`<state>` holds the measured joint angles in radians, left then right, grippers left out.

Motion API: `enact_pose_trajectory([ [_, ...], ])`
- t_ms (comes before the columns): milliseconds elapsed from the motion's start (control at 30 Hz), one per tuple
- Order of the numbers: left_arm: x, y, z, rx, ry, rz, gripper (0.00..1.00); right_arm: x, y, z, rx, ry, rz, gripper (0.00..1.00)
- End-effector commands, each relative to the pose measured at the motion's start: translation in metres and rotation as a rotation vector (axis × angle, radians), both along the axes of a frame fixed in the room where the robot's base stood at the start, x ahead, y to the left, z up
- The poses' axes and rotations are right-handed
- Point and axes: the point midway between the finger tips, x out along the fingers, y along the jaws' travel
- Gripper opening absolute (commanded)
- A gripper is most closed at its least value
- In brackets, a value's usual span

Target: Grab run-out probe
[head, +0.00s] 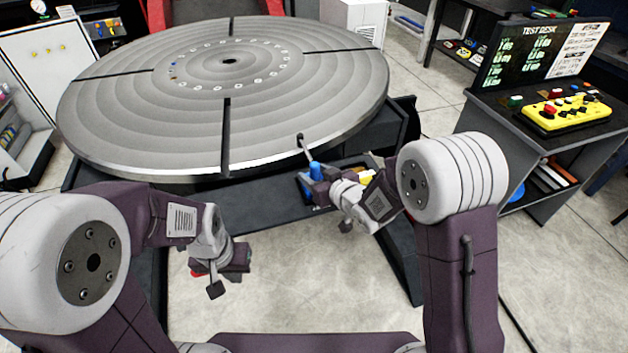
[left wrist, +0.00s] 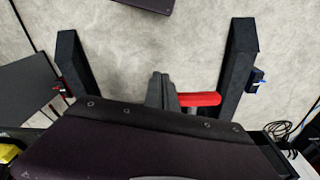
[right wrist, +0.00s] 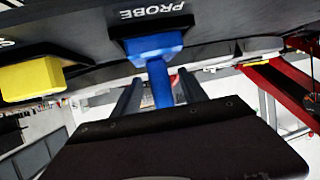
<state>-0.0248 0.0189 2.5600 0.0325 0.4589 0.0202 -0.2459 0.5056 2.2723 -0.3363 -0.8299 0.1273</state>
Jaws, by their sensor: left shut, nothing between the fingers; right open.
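The run-out probe (head: 315,172) is blue, with a thin rod reaching up to the rim of the round table in the head view. In the right wrist view a blue block (right wrist: 155,45) sits under a PROBE label, and a blue handle (right wrist: 160,84) extends from it. My right gripper (right wrist: 160,92) is open, with a dark finger on either side of the handle; contact cannot be told. It also shows at the front tray in the head view (head: 328,186). My left gripper (left wrist: 161,88) is shut and empty, low and left of the probe.
The large round table (head: 180,90) fills the upper head view. A yellow block (right wrist: 30,79) sits beside the blue one. A red bar (left wrist: 200,99) shows beside my left fingers. A test desk (head: 510,130) stands right. The floor between my arms is clear.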

Motion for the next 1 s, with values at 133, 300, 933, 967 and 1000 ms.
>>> enact_pose_trajectory([
  [133,0.000,0.000,0.001,0.000,0.000,0.000,0.00,0.020,0.012,-0.009,0.000,0.001,0.001,0.50],
  [300,0.000,0.000,0.001,0.000,0.000,0.000,0.00,0.025,0.015,-0.011,0.000,0.000,0.000,0.50],
  [933,0.000,0.000,0.001,0.000,0.000,0.000,0.00,0.025,0.015,-0.011,0.000,0.000,0.000,0.00],
  [967,0.000,0.000,0.001,0.000,0.000,0.000,0.00,0.025,0.015,-0.011,0.000,0.000,0.000,0.00],
  [1000,0.000,0.000,0.001,0.000,0.000,0.000,0.00,0.025,0.015,-0.011,0.000,0.000,0.000,0.00],
])
